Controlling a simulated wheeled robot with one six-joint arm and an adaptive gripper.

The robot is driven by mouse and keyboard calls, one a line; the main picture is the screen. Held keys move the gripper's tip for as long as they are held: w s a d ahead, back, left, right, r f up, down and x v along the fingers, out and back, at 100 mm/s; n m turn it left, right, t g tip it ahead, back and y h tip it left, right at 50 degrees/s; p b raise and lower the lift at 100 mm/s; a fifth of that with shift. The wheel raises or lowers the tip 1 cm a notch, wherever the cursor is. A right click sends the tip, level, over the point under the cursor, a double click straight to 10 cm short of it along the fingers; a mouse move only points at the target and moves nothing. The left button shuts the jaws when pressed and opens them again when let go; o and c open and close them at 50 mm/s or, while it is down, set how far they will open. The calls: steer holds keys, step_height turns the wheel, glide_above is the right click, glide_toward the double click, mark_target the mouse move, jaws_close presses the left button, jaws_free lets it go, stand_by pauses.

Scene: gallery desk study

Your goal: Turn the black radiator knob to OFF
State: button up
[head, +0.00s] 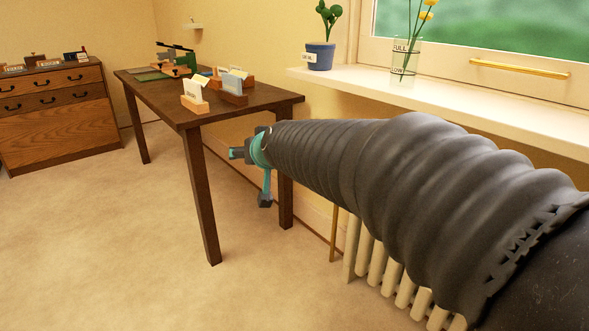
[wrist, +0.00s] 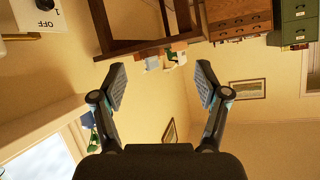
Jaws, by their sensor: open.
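The black radiator knob (wrist: 45,4) shows at the top left corner of the wrist view, partly cut off by the frame edge. It sits against a white plate (wrist: 36,14) marked OFF and 1; its exact setting is unclear. In the head view the knob is hidden, and my arm covers part of the cream radiator (head: 375,268) under the window sill. My gripper (wrist: 160,76) is open and empty, with its fingers wide apart and the knob off to their upper left. In the head view my gripper (head: 251,176) is beside the desk's near right leg, partly hidden by my arm.
A dark wooden desk (head: 140,85) with card holders stands close to my gripper. The white sill (head: 350,80) above holds a blue plant pot (head: 320,56) and a glass vase (head: 405,62). A brass pipe (head: 334,235) rises beside the radiator. Open carpet (head: 100,240) lies left.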

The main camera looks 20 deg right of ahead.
steer(key=w+d+f+m+t+h+b, duration=0.1)
steer(key=w+d+f+m+t+h, duration=0.2)
steer(key=w, duration=0.9)
steer(key=w+d+f+m+h, duration=0.25)
steer(key=w+d+h, duration=0.35)
steer(key=w, duration=0.6)
steer(key=w+d+f+m+g+h+b, duration=0.1)
steer(key=d+f+m+g+h, duration=0.35)
steer(key=f, duration=0.55)
steer(key=d+f+m+g+h+b, duration=0.1)
steer(key=d+f+m+g+h, duration=0.3)
steer(key=f, duration=0.6)
steer(key=shift+n+h, duration=0.35)
steer(key=shift+n, duration=0.15)
steer(key=x, duration=1.3)
steer(key=shift+w+f+p, duration=0.1)
steer(key=shift+w+p, duration=0.2)
steer(key=shift+c, duration=0.2)
steer(key=c, duration=1.1)
